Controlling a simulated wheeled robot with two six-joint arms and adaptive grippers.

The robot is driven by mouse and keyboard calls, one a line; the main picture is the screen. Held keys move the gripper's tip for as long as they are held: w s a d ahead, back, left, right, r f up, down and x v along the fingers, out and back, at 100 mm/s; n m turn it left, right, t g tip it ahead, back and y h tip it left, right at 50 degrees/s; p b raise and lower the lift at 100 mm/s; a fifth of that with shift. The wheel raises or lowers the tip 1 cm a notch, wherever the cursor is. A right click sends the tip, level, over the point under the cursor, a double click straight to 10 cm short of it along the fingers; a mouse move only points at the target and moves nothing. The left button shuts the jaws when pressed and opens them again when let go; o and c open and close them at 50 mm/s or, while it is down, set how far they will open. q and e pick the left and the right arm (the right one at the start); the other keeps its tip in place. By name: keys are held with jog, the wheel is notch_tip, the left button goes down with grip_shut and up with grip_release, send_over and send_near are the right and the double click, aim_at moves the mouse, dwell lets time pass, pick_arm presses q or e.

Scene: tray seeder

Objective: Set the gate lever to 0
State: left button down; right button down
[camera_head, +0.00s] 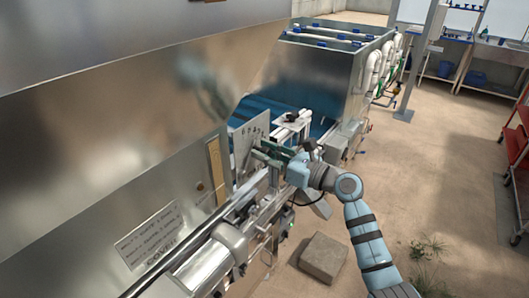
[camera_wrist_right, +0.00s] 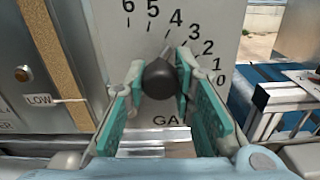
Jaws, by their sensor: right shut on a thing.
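The gate scale plate (camera_wrist_right: 238,22) fills the upper middle of the right wrist view, with numbers from 6 at the left down to 0 at the right. In the head view the plate (camera_head: 248,135) stands upright on the machine's side. The gate lever's dark round knob (camera_wrist_right: 159,79) sits between the green finger pads of my right gripper (camera_wrist_right: 160,98), which is shut on it. The knob is in front of the plate, below the 4; the exact reading cannot be told. My right gripper also shows in the head view (camera_head: 272,153), against the plate. My left gripper is out of view.
A panel with a LOW label (camera_wrist_right: 39,99) and a cork-coloured strip (camera_wrist_right: 60,60) is left of the plate. The machine's long rail (camera_head: 200,235) runs below. A stone block (camera_head: 323,257) lies on the floor. A red rack (camera_head: 517,150) stands far right.

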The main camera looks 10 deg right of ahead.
jog(key=shift+w+d+f+m+p, duration=0.3)
jog(key=shift+f+m, duration=0.45)
jog(key=shift+m, duration=0.6)
jog(key=shift+w+d+f+m+p, duration=0.1)
jog(key=shift+w+d+f+m, duration=0.45)
jog(key=shift+m, duration=0.75)
jog(key=shift+w+d+f+m+p, duration=0.1)
jog(key=shift+d+f+m+p, duration=0.15)
jog(key=shift+f+m, duration=0.9)
jog(key=shift+r+m, duration=0.2)
jog(key=shift+m, duration=0.1)
jog(key=c, duration=1.3)
grip_release()
jog(key=shift+d, duration=0.1)
jog(key=shift+c, duration=0.2)
jog(key=shift+s+d, duration=0.1)
jog(key=v, duration=1.1)
jog(key=shift+s+d, duration=0.2)
jog(key=shift+s, duration=0.15)
